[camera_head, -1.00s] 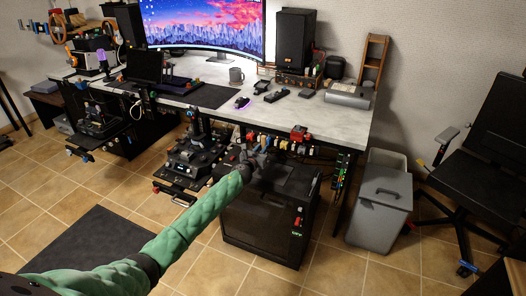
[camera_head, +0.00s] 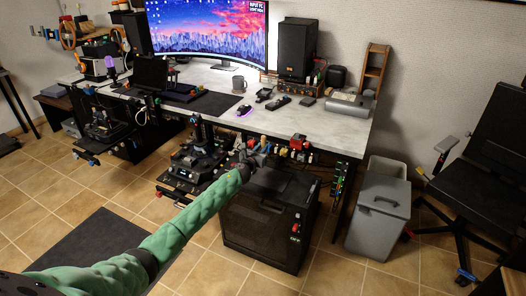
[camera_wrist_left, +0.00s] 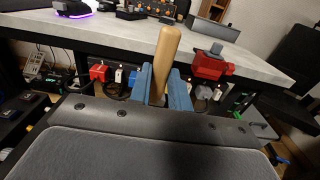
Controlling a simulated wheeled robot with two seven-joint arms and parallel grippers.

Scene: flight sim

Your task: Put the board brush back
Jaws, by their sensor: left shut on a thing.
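My left gripper (camera_head: 252,158) is in front of the desk's front edge, above the black box-shaped machine. In the left wrist view its blue fingers (camera_wrist_left: 163,92) are shut on a light wooden handle (camera_wrist_left: 165,55), which looks like the board brush's handle. The handle stands up between the fingers and leans slightly right at the top. The lower part of the brush is hidden behind the gripper body. My right gripper is not in view.
The desk (camera_head: 330,125) holds a monitor, speaker, mug (camera_head: 238,84) and small devices. Tools, including a red one (camera_wrist_left: 211,66), hang along its front edge. The black machine (camera_head: 265,225) stands below. A grey bin (camera_head: 378,215) and a chair (camera_head: 470,165) are at right.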

